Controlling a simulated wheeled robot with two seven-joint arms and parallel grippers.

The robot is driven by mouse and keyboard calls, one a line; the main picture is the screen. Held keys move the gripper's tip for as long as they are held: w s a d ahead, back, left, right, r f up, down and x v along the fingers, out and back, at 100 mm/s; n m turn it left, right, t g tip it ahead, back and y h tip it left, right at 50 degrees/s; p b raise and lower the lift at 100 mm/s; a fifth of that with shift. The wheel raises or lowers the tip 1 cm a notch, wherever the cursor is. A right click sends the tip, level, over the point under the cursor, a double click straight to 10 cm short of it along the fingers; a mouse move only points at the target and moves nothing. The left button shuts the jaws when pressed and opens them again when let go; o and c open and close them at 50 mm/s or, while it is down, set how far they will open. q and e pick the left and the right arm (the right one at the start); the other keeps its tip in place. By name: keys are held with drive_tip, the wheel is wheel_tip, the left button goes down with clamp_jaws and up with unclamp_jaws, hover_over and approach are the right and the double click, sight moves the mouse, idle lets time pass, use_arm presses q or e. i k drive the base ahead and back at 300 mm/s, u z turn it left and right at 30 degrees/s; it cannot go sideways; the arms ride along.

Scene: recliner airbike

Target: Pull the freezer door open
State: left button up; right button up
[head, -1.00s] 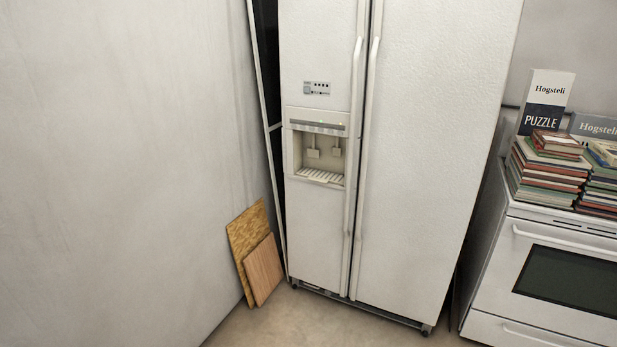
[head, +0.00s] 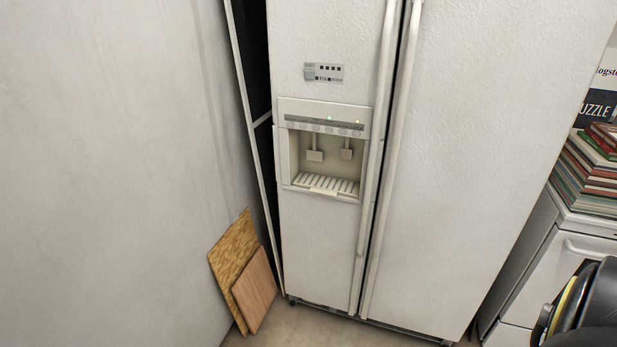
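The white side-by-side fridge-freezer stands ahead in the head view. Its narrow left door (head: 322,235), with the water and ice dispenser (head: 325,150), is shut. A long vertical handle (head: 374,170) runs along that door's right edge. The wide right door (head: 480,150) is also shut, with its own handle (head: 395,150) beside the first, across a dark gap. A dark, yellow-ringed part of my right arm shows at the lower right corner. Neither gripper's fingers are in view, and nothing touches the handles.
A grey wall (head: 110,170) fills the left side. Wooden boards (head: 254,288) lean between it and the freezer side. A white stove (head: 545,265) with stacked books (head: 588,170) stands on the right. A strip of floor (head: 300,328) shows in front.

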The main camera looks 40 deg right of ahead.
sight(350, 48)
drive_tip(key=z, duration=0.4)
drive_tip(key=i, duration=1.4)
drive_tip(key=z, duration=0.95)
